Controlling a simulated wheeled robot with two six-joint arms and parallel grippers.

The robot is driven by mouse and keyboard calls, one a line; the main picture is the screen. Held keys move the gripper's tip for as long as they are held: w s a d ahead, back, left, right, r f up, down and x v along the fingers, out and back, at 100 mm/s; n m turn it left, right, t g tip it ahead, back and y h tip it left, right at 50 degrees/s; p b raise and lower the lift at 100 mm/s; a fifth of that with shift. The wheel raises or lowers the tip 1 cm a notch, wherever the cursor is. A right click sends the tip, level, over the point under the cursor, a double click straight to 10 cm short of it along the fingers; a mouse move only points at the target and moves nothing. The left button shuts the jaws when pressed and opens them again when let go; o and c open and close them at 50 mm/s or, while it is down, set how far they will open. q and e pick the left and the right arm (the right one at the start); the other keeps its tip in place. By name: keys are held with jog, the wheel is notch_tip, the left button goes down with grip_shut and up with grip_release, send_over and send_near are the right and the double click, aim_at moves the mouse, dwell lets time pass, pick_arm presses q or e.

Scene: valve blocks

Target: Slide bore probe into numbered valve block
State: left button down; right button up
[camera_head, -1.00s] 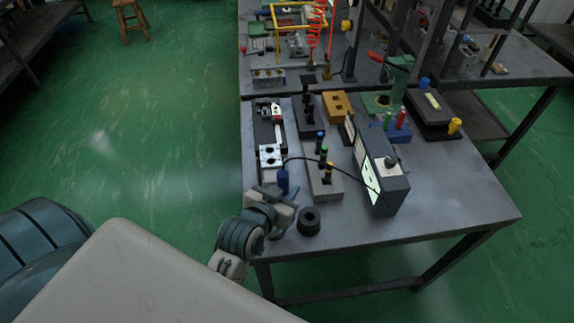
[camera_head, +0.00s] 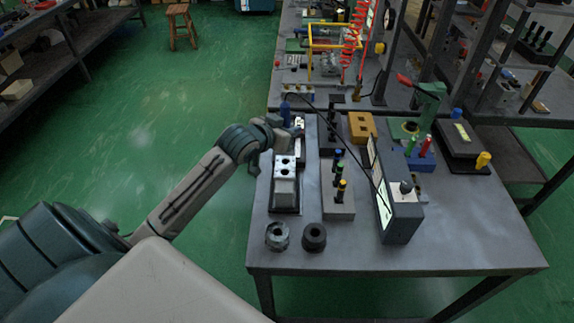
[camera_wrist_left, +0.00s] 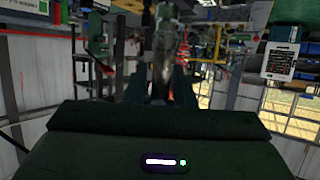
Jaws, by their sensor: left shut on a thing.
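My left gripper (camera_head: 288,124) reaches in from the left over the table's left edge and is shut on the bore probe, whose blue handle (camera_head: 285,110) sticks up above the jaws. The probe's lower end is hidden by the gripper. A silver valve block (camera_head: 285,182) with round holes in its top sits on a dark base, nearer the front than the gripper. I cannot read a number on it. In the left wrist view my dark fingers (camera_wrist_left: 172,85) flank a blurred grey shape. My right gripper is not in view.
A black cable runs from the probe to the boxy meter (camera_head: 403,217). A grey stand (camera_head: 339,206) holds coloured plugs right of the block. Two dark rings, one on the left (camera_head: 277,237) and one on the right (camera_head: 314,237), lie in front. The table's front right is clear.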

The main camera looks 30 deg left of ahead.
aim_at(288, 158)
pick_arm(q)
notch_tip(288, 158, down, 7)
jog(key=shift+f+p, duration=0.15)
jog(key=shift+p, duration=0.4)
jog(key=shift+f, duration=0.4)
jog(key=shift+f, duration=0.1)
jog(key=shift+f, duration=0.4)
jog(key=shift+f, duration=0.1)
jog(key=shift+s, duration=0.1)
jog(key=c, duration=1.5)
grip_release()
jog(key=o, duration=0.3)
